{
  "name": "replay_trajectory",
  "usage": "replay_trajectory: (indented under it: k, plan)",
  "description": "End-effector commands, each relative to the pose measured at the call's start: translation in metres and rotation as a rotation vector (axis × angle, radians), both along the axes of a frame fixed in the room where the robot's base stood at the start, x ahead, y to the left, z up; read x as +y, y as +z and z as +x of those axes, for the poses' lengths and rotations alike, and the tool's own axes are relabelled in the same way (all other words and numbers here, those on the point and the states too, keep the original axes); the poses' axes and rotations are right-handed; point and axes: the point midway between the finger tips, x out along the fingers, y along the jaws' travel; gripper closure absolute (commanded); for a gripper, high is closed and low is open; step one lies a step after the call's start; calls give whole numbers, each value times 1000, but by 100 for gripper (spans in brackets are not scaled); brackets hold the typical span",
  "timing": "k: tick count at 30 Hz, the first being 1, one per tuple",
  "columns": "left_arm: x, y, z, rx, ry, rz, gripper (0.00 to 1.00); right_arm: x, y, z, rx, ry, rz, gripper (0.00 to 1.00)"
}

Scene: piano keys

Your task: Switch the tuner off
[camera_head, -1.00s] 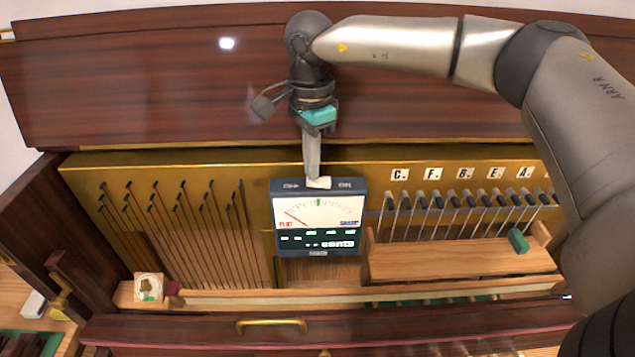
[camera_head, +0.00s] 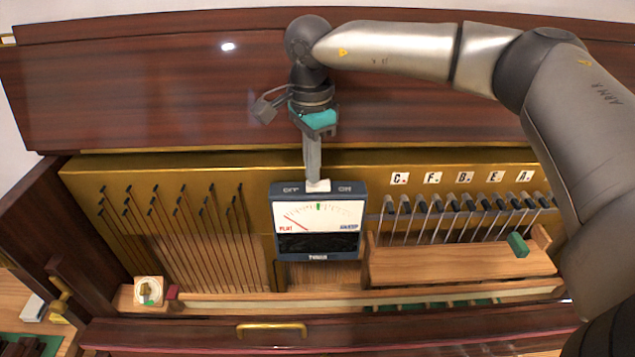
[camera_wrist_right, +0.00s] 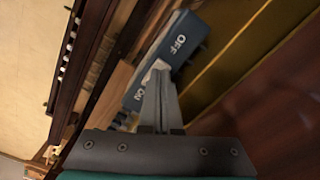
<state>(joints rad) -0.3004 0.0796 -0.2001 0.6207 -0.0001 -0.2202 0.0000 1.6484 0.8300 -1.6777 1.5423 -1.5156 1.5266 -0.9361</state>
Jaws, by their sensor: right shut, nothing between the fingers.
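The tuner (camera_head: 318,245) is a dark blue box with a white dial and a red needle, standing in the open piano in the head view. Its lower display panel is dark. On its top are the labels OFF at left and ON at right, with a white switch (camera_head: 318,186) between them. My right gripper (camera_head: 314,177) is shut and empty, pointing down with its tips at the switch. In the right wrist view the shut fingers (camera_wrist_right: 159,85) reach the tuner top (camera_wrist_right: 172,55), beside the white switch piece. Whether they touch it is hard to tell. My left gripper is not in view.
A wooden rail with several dark-tipped levers (camera_head: 470,203) and letter labels is right of the tuner. Slanted rods (camera_head: 205,230) are at left. A small round dial (camera_head: 149,290) stands at lower left.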

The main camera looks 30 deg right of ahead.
Motion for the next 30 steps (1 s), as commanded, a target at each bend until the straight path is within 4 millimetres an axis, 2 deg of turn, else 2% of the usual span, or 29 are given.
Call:
replay_trajectory:
  k: [3,19,30]
  plan:
    - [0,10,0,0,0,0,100,0,14,1,-3,0,1,100]
    - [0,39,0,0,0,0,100,0,56,1,-4,0,1,100]
    - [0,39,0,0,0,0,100,0,59,1,-4,0,1,100]
